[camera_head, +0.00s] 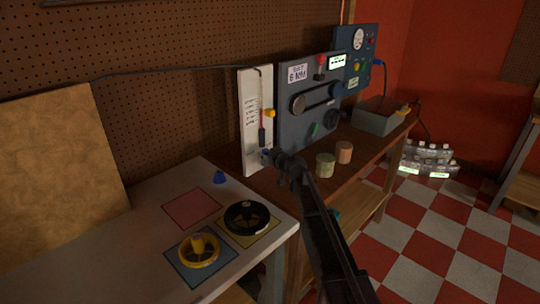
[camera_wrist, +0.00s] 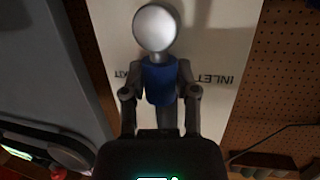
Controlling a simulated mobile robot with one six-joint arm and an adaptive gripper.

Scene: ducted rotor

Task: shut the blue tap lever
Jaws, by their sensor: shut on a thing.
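The blue tap lever (camera_wrist: 160,84) shows in the wrist view as a blue sleeve with a round silver end (camera_wrist: 155,27) beyond it. My gripper (camera_wrist: 161,93) has one finger on each side of the blue sleeve and is shut on it. Behind it is a white panel (camera_wrist: 225,50) with the word INLET, upside down in this view. In the head view my gripper (camera_head: 274,157) is at the lower part of the white panel (camera_head: 251,100). There it hides most of the lever, so I cannot tell the lever's angle.
A dark machine panel (camera_head: 308,100) stands close on the right. Two small tins (camera_head: 325,165) (camera_head: 344,152) sit on the wooden bench. A black rotor (camera_head: 247,218) and a yellow rotor (camera_head: 199,251) lie on the white table.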

